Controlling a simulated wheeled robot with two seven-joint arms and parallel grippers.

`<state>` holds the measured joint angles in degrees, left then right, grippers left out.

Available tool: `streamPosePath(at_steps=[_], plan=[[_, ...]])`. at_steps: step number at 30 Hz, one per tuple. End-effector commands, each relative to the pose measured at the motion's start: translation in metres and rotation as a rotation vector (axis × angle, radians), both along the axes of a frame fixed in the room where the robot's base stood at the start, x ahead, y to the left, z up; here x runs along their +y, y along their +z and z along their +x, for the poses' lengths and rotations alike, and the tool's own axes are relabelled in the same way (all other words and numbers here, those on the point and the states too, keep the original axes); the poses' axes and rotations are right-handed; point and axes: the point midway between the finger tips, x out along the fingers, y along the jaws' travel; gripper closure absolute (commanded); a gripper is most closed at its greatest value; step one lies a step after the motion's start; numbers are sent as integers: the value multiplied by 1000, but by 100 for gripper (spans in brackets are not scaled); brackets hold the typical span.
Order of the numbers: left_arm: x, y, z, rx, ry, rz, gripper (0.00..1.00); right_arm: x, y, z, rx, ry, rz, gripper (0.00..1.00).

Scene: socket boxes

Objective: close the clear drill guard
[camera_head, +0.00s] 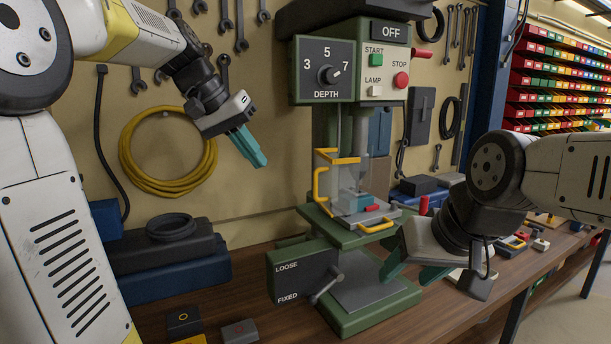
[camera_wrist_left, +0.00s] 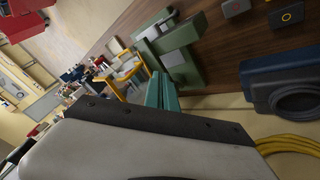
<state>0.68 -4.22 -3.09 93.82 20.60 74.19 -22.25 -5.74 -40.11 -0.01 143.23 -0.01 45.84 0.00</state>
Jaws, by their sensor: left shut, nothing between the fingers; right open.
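The green drill press (camera_head: 340,232) stands on the bench in the middle of the head view. Its guard (camera_head: 338,158) has yellow edging and a clear pane that is hard to make out, at the left of the small work table (camera_head: 352,216). A grey vise with a red block (camera_head: 371,208) sits there. My left gripper (camera_head: 252,150) is shut and empty, in the air left of the press and apart from the guard. Its teal fingers (camera_wrist_left: 162,92) also show in the left wrist view. My right gripper (camera_head: 412,268) is open, low at the press's front right.
The control box (camera_head: 326,70) shows a depth dial, and the sign above reads OFF. A LOOSE/FIXED panel (camera_head: 297,277) with a lever juts out at lower left. Small blocks (camera_head: 240,331) lie in front.

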Motion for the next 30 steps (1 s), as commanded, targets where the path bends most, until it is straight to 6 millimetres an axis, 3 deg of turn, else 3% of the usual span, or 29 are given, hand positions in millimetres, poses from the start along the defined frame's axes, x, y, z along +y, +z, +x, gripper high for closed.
streamPosePath(at_steps=[1,4,11,26,30], plan=[[1,5,18,2,-25,-16,100,0,0,0,0,0,0,46],[1,15,38,-1,-73,-44,100,0,0,0,0,0,0,46],[-2,17,53,-6,-113,-63,100,0,0,0,0,0,0,46],[-54,-60,75,-5,-113,-61,100,0,0,0,0,0,0,46],[-76,-59,70,-9,-115,-62,100,0,0,0,0,0,0,46]])
